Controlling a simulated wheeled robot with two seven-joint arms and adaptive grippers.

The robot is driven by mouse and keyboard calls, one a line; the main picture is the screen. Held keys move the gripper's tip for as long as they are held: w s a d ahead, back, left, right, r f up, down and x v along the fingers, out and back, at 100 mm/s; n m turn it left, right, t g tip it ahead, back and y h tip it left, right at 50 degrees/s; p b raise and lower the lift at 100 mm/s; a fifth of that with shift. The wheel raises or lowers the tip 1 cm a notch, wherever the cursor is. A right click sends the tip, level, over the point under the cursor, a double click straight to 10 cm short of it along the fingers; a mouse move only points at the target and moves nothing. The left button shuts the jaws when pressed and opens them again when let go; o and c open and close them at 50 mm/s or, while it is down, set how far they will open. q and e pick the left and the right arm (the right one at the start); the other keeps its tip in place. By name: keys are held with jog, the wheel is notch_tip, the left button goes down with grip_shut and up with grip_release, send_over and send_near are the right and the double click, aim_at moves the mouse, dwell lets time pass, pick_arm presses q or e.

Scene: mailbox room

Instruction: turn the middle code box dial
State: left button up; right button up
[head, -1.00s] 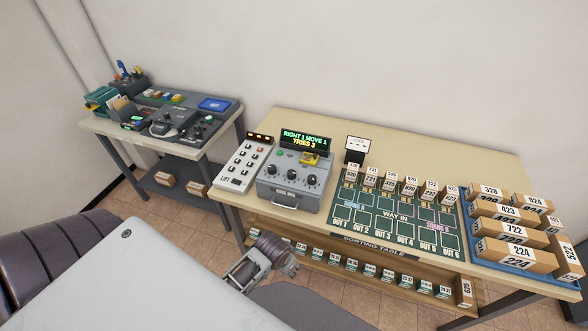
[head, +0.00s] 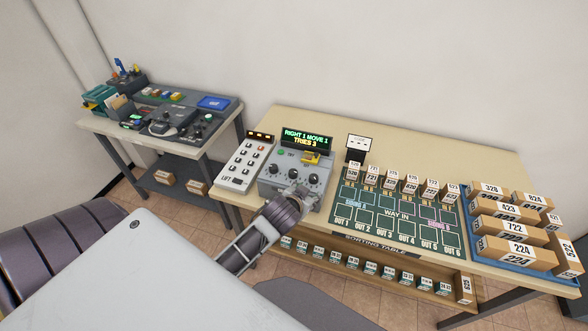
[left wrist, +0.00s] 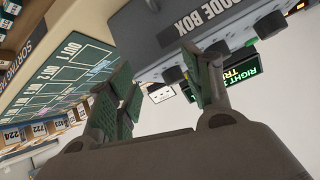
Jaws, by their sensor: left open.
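The grey code box (head: 268,187) stands on the sorting table with three black dials in a row. The middle dial (head: 292,173) shows between the left dial (head: 273,168) and the right dial (head: 313,179). My left gripper (head: 306,192) is open and empty at the front of the box, close to its right half. In the left wrist view the box (left wrist: 145,28) appears upside down. There, the right dial (left wrist: 172,75) shows between my open fingers, and the middle dial (left wrist: 221,47) is partly behind one finger. I see no contact with a dial.
The lit display (head: 306,138) reads "RIGHT 1 MOVE 1, TRIES 3". A keypad (head: 245,165) stands left of the box, and the green sorting mat (head: 395,213) with small boxes lies right. A blue tray (head: 478,258) holds parcels.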

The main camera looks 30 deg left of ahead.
pick_arm(q)
jog(key=w+d+r+m+t+h, duration=0.25)
jog(key=w+r+t, duration=0.3)
jog(key=r, duration=0.45)
jog(key=w+d+r+m+t+h, duration=0.2)
jog(key=w+d+r+t, duration=0.15)
jog(key=w+r, duration=0.45)
jog(key=s+d+r+m+g+h, duration=0.3)
jog(key=d+r+m+g+h, duration=0.15)
jog(key=d+m+h, duration=0.3)
jog(key=s+d+r+m+g+h, duration=0.3)
jog(key=d+m+g+h, duration=0.3)
jog(key=m, duration=0.3)
jog(key=a+f+m+g+y, duration=0.3)
jog(key=a+f+g+y, duration=0.45)
jog(key=f, duration=0.45)
jog(key=a+n+g+y, duration=0.1)
jog(key=a+n+y, duration=0.4)
jog(key=a, duration=1.6)
jog(key=y, duration=0.3)
jog(key=shift+s+r+n+y, duration=0.3)
jog(key=shift+s+y, duration=0.05)
